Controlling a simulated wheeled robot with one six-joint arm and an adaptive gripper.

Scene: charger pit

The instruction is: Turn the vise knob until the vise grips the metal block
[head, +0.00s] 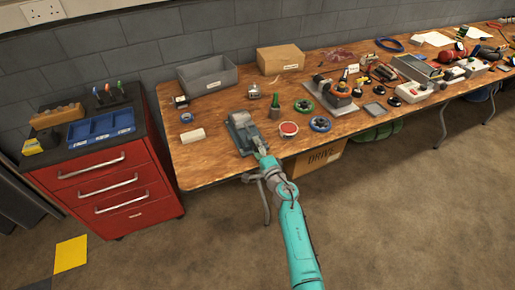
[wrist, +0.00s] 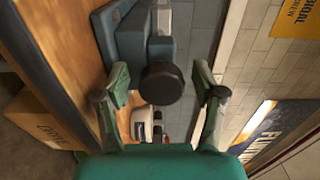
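The blue-grey vise (head: 243,131) sits at the table's front edge in the head view, and its body (wrist: 128,38) fills the top of the wrist view. Its round dark knob (wrist: 160,83) faces the wrist camera. My gripper (wrist: 161,92) is open, with one green finger on each side of the knob and a visible gap on both sides. In the head view my gripper (head: 261,154) is at the front end of the vise. I cannot clearly make out the metal block; a pale ridged part (wrist: 162,17) shows beside the vise body.
A grey bin (head: 208,75) and a cardboard box (head: 281,59) stand behind. A red drawer cabinet (head: 110,185) stands left of the table.

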